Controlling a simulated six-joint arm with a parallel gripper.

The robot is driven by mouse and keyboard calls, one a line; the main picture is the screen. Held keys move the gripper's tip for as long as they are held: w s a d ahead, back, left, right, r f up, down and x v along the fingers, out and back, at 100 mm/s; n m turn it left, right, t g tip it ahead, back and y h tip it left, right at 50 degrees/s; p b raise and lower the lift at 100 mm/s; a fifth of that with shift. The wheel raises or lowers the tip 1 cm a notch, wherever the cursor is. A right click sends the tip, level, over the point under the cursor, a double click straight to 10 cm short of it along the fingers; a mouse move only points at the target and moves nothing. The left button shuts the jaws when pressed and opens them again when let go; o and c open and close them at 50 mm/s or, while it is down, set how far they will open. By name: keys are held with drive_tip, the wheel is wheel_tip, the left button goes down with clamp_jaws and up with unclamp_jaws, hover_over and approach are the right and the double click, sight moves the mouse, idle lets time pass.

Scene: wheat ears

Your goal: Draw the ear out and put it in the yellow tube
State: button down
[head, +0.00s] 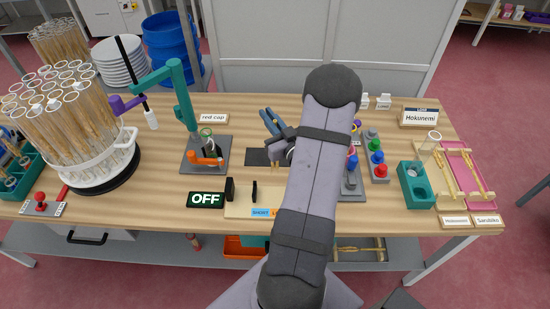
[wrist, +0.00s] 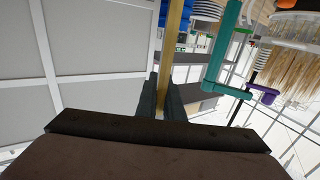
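My gripper (head: 272,122) is above the middle of the table, over a dark pad (head: 258,157); my arm hides part of it. In the wrist view, the gripper's two dark fingers (wrist: 162,92) close on a long tan stalk (wrist: 174,40), likely the ear's straw. Its ear end is out of that view. In the head view a short tan piece shows just under the fingers. Many ears stand in clear, white-rimmed tubes in the white pot (head: 124,147) at the left. I cannot make out which tube is the yellow one.
A teal stand (head: 183,100) with a purple arm rises left of my gripper. An OFF sign (head: 206,199) is in front. Coloured knobs (head: 376,157) stand beside my arm.

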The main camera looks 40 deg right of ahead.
drive_tip(key=shift+r, duration=0.15)
idle(0.4)
drive_tip(key=shift+r+b, duration=0.75)
drive_tip(key=shift+r, duration=4.1)
drive_tip(key=s+d+r+m+g+h+p, duration=0.2)
drive_tip(key=s+d+r+h+p, duration=0.1)
drive_tip(key=d, duration=0.5)
drive_tip(key=s+d+r+m+g+h+p, duration=0.2)
drive_tip(key=s+d+r, duration=0.3)
drive_tip(key=d, duration=0.4)
drive_tip(key=s+d+r+m+g+h+p, duration=0.2)
drive_tip(key=s+d+r+m+h+p, duration=0.1)
drive_tip(key=d, duration=0.6)
wheel_tip(320, 180, up, 3)
drive_tip(key=shift+s+d+f+h+p, duration=0.15)
drive_tip(key=shift+s+h+p, duration=0.2)
drive_tip(key=shift+s+h, duration=0.45)
drive_tip(key=shift+b, duration=0.4)
